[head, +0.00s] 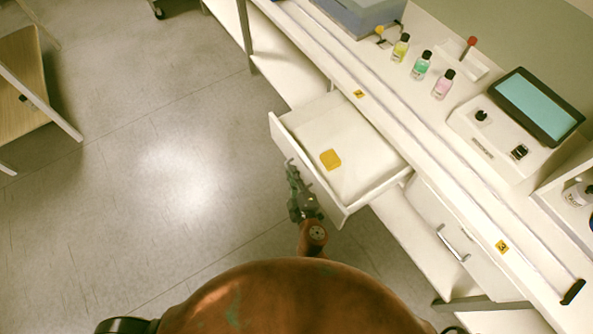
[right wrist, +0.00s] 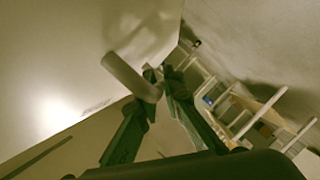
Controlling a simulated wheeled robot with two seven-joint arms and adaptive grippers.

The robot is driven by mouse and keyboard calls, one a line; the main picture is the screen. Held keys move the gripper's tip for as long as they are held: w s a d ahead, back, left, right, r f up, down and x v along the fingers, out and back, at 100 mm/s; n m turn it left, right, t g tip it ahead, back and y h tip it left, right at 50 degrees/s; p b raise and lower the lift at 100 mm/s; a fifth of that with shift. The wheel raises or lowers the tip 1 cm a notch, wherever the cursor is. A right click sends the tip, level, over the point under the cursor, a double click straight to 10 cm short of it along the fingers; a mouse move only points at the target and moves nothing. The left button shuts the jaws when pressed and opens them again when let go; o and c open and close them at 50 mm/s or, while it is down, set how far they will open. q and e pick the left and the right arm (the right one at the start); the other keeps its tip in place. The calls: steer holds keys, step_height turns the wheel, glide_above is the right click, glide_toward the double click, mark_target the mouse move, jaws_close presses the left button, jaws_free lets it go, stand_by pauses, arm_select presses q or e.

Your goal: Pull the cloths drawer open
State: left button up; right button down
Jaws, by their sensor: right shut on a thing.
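The cloths drawer (head: 372,160) is pulled out from the white bench, and its inside shows from above. A folded yellow cloth (head: 330,159) lies in it, near the front panel. My right gripper (head: 292,172) is at the outside of the drawer's front panel. In the right wrist view, the fingers (right wrist: 160,84) are shut on the pale bar handle (right wrist: 128,74) of that panel. The handle is hidden in the head view. My left gripper is not in view.
A closed drawer with a metal handle (head: 453,243) is to the right. On the bench stand a yellow bottle (head: 400,48), a green bottle (head: 421,66), a pink bottle (head: 443,85) and a tablet screen (head: 538,100). The floor (head: 150,160) left of the drawer is clear.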

steer(key=c, duration=2)
jaws_free()
steer(key=shift+c, duration=0.2)
steer(key=v, duration=1.2)
